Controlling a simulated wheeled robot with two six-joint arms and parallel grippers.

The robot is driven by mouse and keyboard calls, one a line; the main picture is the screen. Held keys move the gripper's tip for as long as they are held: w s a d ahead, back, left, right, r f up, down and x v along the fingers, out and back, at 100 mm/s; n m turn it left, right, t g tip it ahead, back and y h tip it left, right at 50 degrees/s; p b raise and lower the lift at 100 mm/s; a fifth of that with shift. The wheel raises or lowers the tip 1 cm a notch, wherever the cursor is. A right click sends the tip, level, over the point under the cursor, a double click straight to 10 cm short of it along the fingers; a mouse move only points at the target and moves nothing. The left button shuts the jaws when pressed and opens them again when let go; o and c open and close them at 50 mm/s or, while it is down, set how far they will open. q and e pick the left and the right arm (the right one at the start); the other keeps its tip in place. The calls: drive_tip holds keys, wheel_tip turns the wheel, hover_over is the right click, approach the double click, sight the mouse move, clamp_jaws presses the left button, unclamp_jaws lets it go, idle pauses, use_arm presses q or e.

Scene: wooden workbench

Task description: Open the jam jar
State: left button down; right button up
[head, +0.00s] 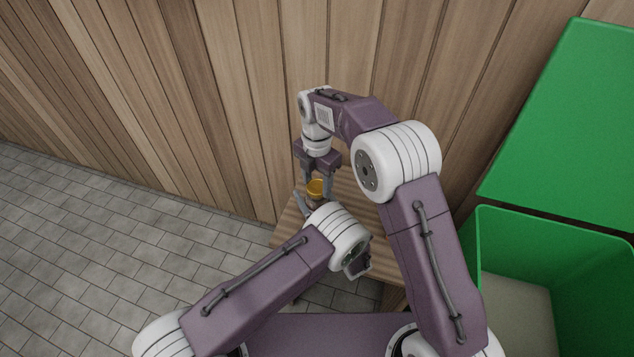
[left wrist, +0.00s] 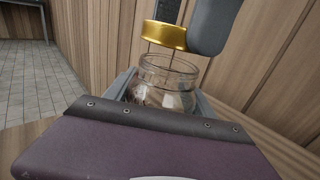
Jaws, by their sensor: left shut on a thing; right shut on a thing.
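The glass jam jar (left wrist: 168,76) stands upright and shows clear, with a bare open rim, in the left wrist view. Something dark or brownish shows through its lower part. My left gripper (left wrist: 162,95) is shut on the jar's body, one finger on each side. The gold lid (left wrist: 165,36) is just above the rim, apart from it and slightly tilted. My right gripper (head: 316,188) points down and is shut on the lid (head: 316,186). In the head view, my left arm hides most of the jar and left gripper.
The wooden workbench (head: 352,205) is small and stands against a plank wall (head: 250,100). A large open green bin (head: 590,275) with a raised lid is at the right. Grey paved floor (head: 90,240) lies to the left.

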sight(317, 186)
drive_tip(key=shift+r, duration=2)
use_arm(q)
drive_tip(key=shift+c, duration=1.2)
unclamp_jaws()
use_arm(e)
drive_tip(key=shift+f, duration=0.1)
